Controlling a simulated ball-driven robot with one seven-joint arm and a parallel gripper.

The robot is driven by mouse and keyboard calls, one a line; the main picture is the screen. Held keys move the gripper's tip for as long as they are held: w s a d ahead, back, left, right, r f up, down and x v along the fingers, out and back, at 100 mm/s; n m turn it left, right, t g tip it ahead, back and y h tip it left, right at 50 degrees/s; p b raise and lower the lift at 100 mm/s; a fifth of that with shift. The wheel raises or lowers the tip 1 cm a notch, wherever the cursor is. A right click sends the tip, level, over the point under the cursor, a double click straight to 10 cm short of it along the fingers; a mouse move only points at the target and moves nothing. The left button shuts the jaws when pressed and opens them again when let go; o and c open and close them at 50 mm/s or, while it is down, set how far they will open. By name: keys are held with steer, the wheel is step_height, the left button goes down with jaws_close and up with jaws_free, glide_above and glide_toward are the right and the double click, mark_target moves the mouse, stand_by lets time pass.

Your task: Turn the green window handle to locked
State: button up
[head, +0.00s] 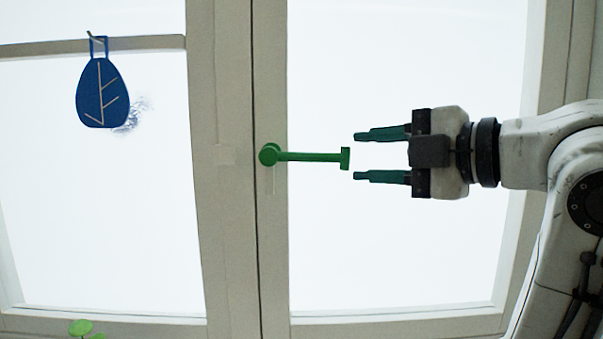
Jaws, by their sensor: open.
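The green window handle (315,157) is on the window frame near the middle of the head view. Its round pivot is at the left, on the upright frame, and its lever points horizontally right to a short crosspiece at the tip. My gripper (361,156) comes in from the right with its two green fingers one above the other. The fingers are open, and the handle's tip lies just left of the fingertips, about level with the gap between them. Nothing is between the fingers.
A blue leaf-shaped ornament (103,92) hangs at the upper left against the glass. The pale upright window frame (224,220) runs down left of the handle. Green plant leaves (81,328) show at the bottom left. The space around the lever looks clear.

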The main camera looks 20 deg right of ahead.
mark_target(319, 157)
steer(key=p+x, duration=0.2)
steer(key=x, duration=0.8)
steer(key=shift+w+a, duration=0.2)
steer(key=shift+w, duration=0.05)
jaws_close()
